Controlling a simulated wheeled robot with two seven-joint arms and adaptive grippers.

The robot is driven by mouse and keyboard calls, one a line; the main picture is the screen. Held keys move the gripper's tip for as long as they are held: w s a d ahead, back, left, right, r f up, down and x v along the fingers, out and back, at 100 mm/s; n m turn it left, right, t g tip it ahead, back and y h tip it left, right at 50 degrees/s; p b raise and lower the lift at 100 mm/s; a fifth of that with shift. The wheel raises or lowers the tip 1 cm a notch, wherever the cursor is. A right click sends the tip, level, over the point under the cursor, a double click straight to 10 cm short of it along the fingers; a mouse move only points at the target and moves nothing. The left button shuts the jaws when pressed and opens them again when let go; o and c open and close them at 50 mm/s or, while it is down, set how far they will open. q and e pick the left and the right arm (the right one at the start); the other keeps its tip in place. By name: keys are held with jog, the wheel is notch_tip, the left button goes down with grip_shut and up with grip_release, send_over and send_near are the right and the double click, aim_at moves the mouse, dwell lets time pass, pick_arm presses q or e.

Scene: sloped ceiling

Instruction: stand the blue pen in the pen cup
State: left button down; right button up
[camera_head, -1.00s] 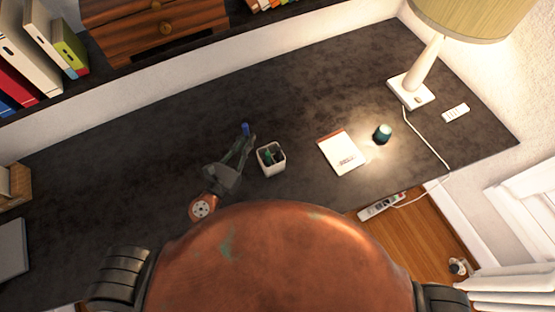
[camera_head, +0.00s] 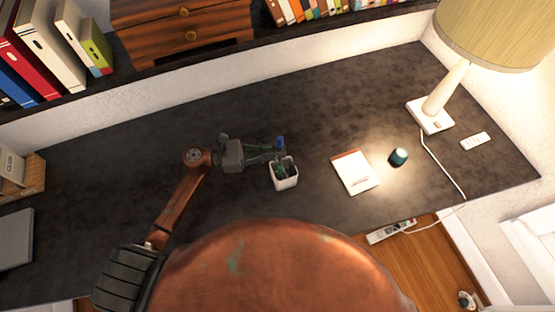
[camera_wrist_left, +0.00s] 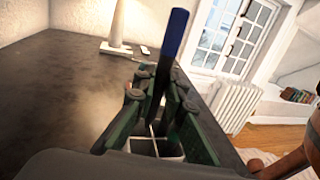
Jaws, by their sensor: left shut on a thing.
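The blue pen (camera_wrist_left: 172,45) stands nearly upright between the fingers of my left gripper (camera_wrist_left: 160,98) in the left wrist view, with its blue end up. In the head view my left gripper (camera_head: 279,152) is shut on the pen (camera_head: 281,140) at the back edge of the pen cup. The white pen cup (camera_head: 285,179) stands on the dark desk and has dividers inside, seen in the left wrist view (camera_wrist_left: 172,147). The pen's lower end is hidden by the fingers, so I cannot tell whether it is inside the cup. My right gripper is not in view.
A notepad (camera_head: 355,172) and a small teal cup (camera_head: 399,157) lie right of the pen cup. A lamp (camera_head: 432,115) and a remote (camera_head: 473,141) stand farther right. A grey flat object (camera_head: 15,240) is at the left. The desk behind the pen cup is clear.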

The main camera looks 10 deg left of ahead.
pick_arm(q)
notch_tip(320, 180, down, 4)
jog(key=shift+f, duration=0.15)
dwell(0.3)
jog(key=shift+f, duration=0.15)
jog(key=c, duration=2.4)
grip_release()
jog(key=shift+b, duration=0.3)
jog(key=shift+o, duration=0.7)
